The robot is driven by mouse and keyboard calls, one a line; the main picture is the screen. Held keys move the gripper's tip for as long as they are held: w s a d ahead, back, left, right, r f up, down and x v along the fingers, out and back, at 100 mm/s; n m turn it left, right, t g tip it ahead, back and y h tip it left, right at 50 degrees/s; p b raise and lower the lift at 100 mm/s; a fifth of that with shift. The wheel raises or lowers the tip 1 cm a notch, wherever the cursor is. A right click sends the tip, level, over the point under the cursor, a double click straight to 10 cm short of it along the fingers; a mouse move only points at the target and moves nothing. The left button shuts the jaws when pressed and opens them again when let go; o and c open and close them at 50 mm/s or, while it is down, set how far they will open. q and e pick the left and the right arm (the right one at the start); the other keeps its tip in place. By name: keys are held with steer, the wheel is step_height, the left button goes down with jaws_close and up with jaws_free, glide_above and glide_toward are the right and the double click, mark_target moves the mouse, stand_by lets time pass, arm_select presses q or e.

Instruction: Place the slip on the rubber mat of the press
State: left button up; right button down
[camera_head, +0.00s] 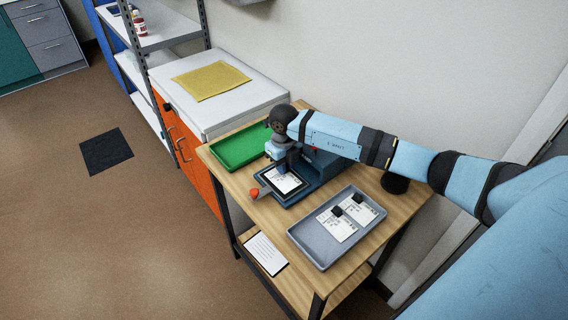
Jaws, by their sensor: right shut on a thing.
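The blue-grey press (318,169) stands on the wooden table, with a red ball (254,193) on its lever. A white printed slip (287,184) is over the dark rubber mat (285,194) of the press, roughly within its outline. I cannot tell whether it touches the mat. My right gripper (281,165) points down at the far part of the slip and is shut on it, hiding the grip point. Two more slips (334,227) with black blocks on them lie in the grey tray (312,252). My left gripper is out of view.
A green tray (240,149) sits behind and left of the press. The grey tray fills the near right of the table (262,222). A dark round object (395,183) stands near the wall, beneath my right arm. A lower shelf holds a white sheet (266,253).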

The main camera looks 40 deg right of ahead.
steer(key=c, duration=1.1)
jaws_free()
steer(key=shift+r, duration=0.1)
steer(key=shift+r, duration=0.3)
step_height(320, 180, up, 12)
steer(key=shift+f, duration=0.25)
